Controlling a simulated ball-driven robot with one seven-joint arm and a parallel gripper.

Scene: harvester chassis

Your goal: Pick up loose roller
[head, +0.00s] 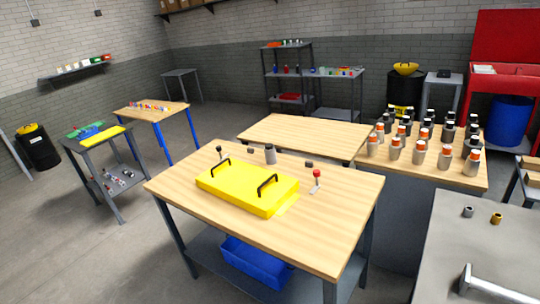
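No part in view is clearly marked as the loose roller. Two small upright cylinders stand on the grey table at the lower right: a grey one (468,211) and a brass-coloured one (496,218). A larger dark grey cylinder (270,154) stands on the near wooden table, behind a yellow cover with two black handles (240,190). I cannot tell which of these, if any, is the roller. My gripper is not in view.
The near wooden table (185,187) also holds a red-knobbed lever (316,182). A blue bin (255,262) sits beneath it. The grey table (450,245) carries a silver bracket (490,288). Many orange- and black-topped cylinders crowd the table behind. Open floor (95,255) lies left.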

